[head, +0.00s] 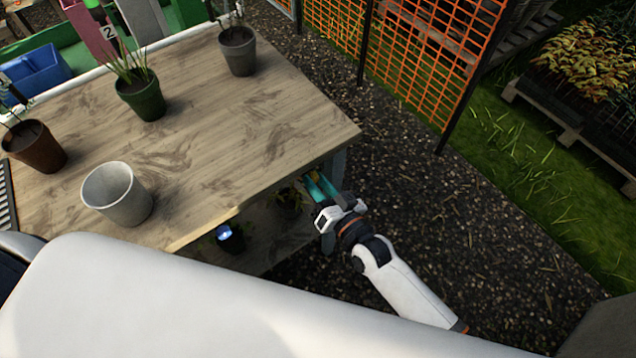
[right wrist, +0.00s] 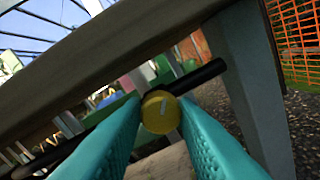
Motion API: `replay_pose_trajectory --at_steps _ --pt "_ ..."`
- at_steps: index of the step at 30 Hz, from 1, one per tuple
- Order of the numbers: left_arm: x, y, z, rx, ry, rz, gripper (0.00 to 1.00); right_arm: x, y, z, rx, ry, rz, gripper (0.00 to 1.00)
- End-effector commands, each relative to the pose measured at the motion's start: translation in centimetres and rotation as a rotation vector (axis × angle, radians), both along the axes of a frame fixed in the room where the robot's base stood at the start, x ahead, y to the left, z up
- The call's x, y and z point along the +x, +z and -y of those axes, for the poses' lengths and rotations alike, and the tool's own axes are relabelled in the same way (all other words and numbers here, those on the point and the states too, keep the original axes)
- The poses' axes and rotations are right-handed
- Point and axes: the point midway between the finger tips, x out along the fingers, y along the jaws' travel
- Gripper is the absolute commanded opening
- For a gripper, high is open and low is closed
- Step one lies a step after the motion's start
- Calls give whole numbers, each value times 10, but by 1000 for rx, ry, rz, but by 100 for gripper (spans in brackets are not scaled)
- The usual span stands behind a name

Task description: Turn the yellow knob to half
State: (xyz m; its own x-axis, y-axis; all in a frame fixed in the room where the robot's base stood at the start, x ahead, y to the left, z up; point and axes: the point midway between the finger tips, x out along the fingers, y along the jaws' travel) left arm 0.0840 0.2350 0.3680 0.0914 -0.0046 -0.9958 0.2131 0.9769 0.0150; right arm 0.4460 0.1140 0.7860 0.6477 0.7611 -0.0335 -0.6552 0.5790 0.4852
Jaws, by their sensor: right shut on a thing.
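The yellow knob (right wrist: 160,112) shows in the right wrist view, round, with a pale slanted mark on its face. It sits at a black pipe (right wrist: 200,76) under the table's edge. My right gripper (right wrist: 160,122) has teal fingers, one on each side of the knob, and is shut on it. In the head view my right gripper (head: 318,187) is at the table's right front corner, low beside the edge; the knob is mostly hidden there. My left gripper is not in view.
The wooden table (head: 230,120) holds several potted plants and an empty grey pot (head: 116,194). Below its edge, a lower shelf (head: 265,240) bears small plants. A table leg (right wrist: 245,90) stands close right of the gripper. Gravel (head: 420,190) lies open to the right, before an orange mesh fence (head: 410,50).

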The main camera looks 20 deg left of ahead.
Motion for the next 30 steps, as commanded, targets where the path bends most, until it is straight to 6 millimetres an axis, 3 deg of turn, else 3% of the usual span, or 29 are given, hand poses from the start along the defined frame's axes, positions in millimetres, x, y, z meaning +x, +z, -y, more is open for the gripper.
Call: replay_pose_trajectory --at_steps 18,30 --pt "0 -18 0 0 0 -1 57 1 -2 1 353 0 -453 4" --pt "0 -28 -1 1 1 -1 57 1 -1 1 510 -1 -655 4"
